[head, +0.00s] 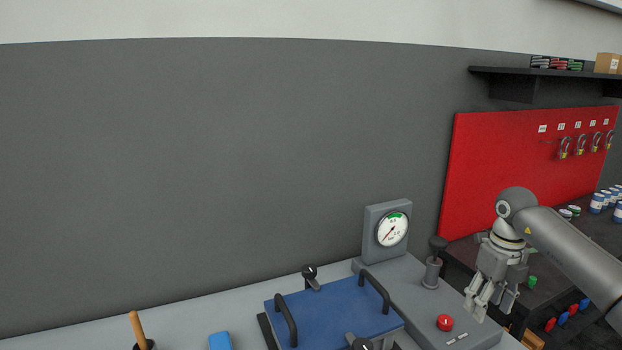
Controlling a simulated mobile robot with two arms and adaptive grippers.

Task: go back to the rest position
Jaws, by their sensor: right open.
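My right gripper (489,300) hangs from my right arm at the right of the head view, fingers pointing down. Its jaws are open and nothing shows between them. It is right of the red button (445,323) and in front of the grey machine's right edge. It appears apart from the button. My left gripper is not in view.
A blue lid (335,309) with two black handles lies on the bench (190,334). A gauge (392,229) and a black-knobbed lever (432,270) stand behind the button. A red board (500,165) with padlocks and a dark shelf (530,83) are at the right.

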